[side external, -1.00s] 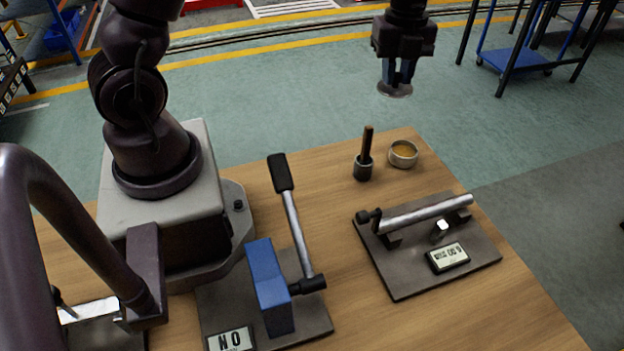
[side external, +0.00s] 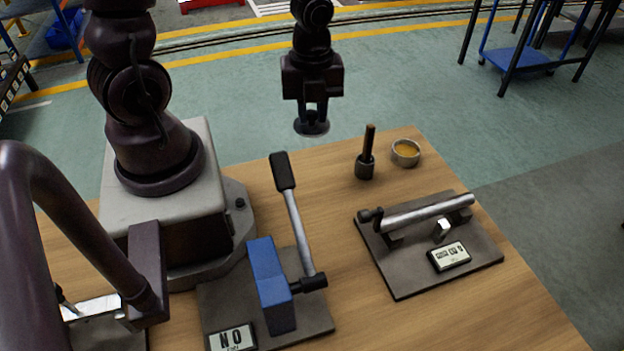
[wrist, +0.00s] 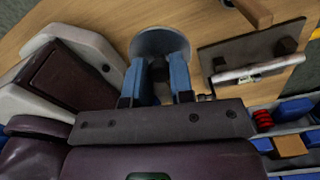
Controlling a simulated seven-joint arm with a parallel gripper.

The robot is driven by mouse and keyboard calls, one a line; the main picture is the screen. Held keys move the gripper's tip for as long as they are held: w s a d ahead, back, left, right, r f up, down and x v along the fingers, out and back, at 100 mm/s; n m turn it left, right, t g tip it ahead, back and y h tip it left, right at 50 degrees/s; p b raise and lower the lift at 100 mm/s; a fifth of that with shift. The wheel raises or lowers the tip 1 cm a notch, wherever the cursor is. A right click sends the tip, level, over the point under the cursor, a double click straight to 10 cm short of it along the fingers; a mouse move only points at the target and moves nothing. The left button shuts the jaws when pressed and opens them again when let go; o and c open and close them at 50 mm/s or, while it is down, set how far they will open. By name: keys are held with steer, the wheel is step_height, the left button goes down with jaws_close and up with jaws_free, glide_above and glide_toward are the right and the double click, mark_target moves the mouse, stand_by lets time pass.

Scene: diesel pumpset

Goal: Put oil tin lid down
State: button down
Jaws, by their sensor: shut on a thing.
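My gripper (side external: 312,117) is shut on the oil tin lid (side external: 312,129), a thin round grey disc with a dark knob. It holds the lid in the air, above and behind the back edge of the wooden table in the side view. In the wrist view the lid (wrist: 160,42) shows beyond the two blue fingers (wrist: 160,70), with the knob between them. The open oil tin (side external: 405,153), a short round metal tin with amber contents, stands at the table's back right, apart from the lid.
A dark upright piece with a brown handle (side external: 366,160) stands left of the tin. A plate with a metal bar and a display (side external: 430,240) lies in front. A blue block with a lever (side external: 270,285) stands at centre. Bare table (side external: 340,215) lies between.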

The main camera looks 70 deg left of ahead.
mark_target(317, 113)
step_height(317, 113, down, 14)
stand_by(0.7)
steer(key=shift+f, duration=0.1)
steer(key=c, duration=1)
jaws_free()
step_height(317, 113, up, 12)
steer(key=shift+r, duration=0.1)
steer(key=r+n, duration=0.1)
steer(key=r, duration=0.1)
steer(key=r+n+t, duration=0.1)
steer(key=r+n, duration=0.2)
steer(key=r, duration=0.1)
steer(key=shift+w+d+n+y, duration=0.25)
steer(key=shift+w+n+y, duration=0.05)
steer(key=shift+w+y, duration=0.1)
steer(key=s+d+r+n+t, duration=0.2)
steer(key=s+r+n, duration=0.1)
steer(key=r+n, duration=0.5)
steer(key=s+d+r+n+t, duration=0.2)
steer(key=s+r+n, duration=0.1)
steer(key=r+n, duration=0.4)
steer(key=shift+d+r+n+t+h, duration=0.3)
steer(key=shift+r+n+h, duration=0.1)
steer(key=shift+n, duration=0.1)
